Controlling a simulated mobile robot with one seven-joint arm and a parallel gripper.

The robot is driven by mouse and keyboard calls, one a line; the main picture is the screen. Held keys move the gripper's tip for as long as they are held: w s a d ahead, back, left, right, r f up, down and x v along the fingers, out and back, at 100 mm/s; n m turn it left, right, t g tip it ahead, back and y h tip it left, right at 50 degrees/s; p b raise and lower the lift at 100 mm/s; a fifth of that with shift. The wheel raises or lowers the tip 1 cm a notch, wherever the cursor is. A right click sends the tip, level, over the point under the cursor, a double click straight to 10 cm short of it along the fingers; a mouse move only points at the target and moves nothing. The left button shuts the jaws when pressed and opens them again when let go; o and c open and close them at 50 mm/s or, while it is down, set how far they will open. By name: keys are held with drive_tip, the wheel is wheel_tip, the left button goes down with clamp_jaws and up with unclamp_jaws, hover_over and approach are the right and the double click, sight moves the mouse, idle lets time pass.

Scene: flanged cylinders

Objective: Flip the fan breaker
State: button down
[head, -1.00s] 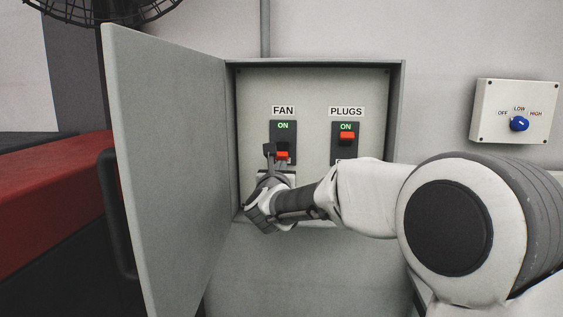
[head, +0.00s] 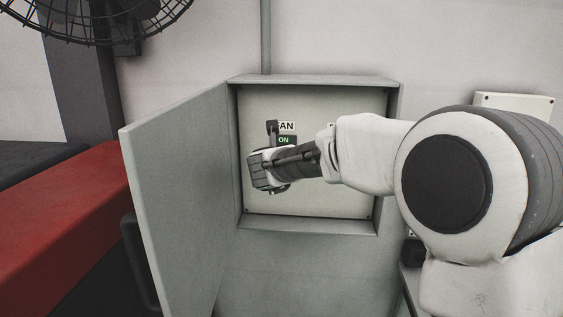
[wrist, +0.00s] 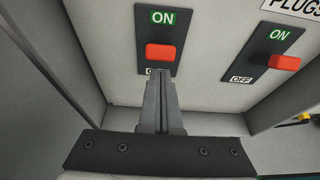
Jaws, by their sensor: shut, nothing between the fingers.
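The fan breaker shows in the head view (head: 284,141) as a dark plate with a green ON label, under a partly covered FAN sign. My gripper hides its red switch there. In the wrist view the fan's red switch (wrist: 160,52) sits below ON, close above the OFF label. My gripper (wrist: 160,74) is shut and empty, its fingertips just below the switch and over part of the OFF label. I cannot tell if they touch the switch. In the head view my gripper (head: 272,126) points upward in front of the panel.
The plugs breaker (wrist: 262,55) is to the right, its red switch near ON. The grey cabinet door (head: 180,190) stands open at the left. The cabinet walls (head: 388,160) enclose the panel. A white control box (head: 515,102) is at the right, partly hidden by my arm.

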drive_tip(key=shift+r+p, duration=0.55)
drive_tip(key=shift+r, duration=0.2)
drive_tip(key=shift+r, duration=0.1)
idle(0.3)
